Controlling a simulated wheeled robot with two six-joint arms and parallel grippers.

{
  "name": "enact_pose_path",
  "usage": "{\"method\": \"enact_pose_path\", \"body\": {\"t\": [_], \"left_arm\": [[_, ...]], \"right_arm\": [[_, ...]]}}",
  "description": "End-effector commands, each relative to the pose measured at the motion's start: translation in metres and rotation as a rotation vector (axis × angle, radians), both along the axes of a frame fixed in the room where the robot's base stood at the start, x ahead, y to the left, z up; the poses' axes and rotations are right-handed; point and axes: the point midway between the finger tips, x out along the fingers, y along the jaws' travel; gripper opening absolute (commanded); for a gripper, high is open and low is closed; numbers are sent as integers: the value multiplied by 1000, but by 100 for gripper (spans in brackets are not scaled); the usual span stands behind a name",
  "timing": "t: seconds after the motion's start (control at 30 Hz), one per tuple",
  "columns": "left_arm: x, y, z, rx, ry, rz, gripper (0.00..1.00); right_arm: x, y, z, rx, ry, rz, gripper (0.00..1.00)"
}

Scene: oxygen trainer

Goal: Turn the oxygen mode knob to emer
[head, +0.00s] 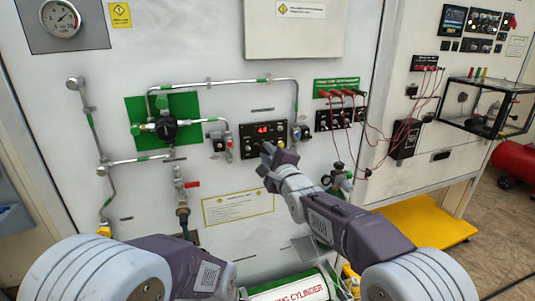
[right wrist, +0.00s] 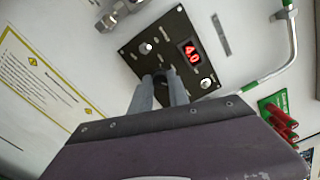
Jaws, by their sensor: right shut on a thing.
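My right gripper (head: 268,151) is at the panel's lower edge. In the right wrist view its two fingers (right wrist: 159,84) are shut on a small dark knob (right wrist: 160,73), mostly hidden between the tips. Two lighter knobs (right wrist: 146,48) (right wrist: 206,83) sit apart from the fingers. The panel's lettering is too small to read. My left gripper is out of view.
Metal pipes and a green plate (head: 134,108) are left of the panel. Red plugs and cables (head: 352,94) hang to the right. A yellow-edged label (head: 238,207) is below.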

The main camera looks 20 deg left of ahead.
Motion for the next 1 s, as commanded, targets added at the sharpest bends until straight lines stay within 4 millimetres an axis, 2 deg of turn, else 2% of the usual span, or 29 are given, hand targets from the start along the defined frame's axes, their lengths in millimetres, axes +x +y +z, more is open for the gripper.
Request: {"method": "enact_pose_path", "body": {"t": [0.07,0.1,0.17,0.57,0.9,1.0], "left_arm": [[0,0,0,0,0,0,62],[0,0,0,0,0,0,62],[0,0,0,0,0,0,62],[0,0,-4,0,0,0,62],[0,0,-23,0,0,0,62],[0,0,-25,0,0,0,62]], "right_arm": [[0,0,0,0,0,0,0],[0,0,0,0,0,0,26],[0,0,0,0,0,0,43],[-5,-4,-1,-1,-1,0,43],[-60,-41,-2,0,-1,0,43],[-70,-48,-2,0,0,-1,43]]}}
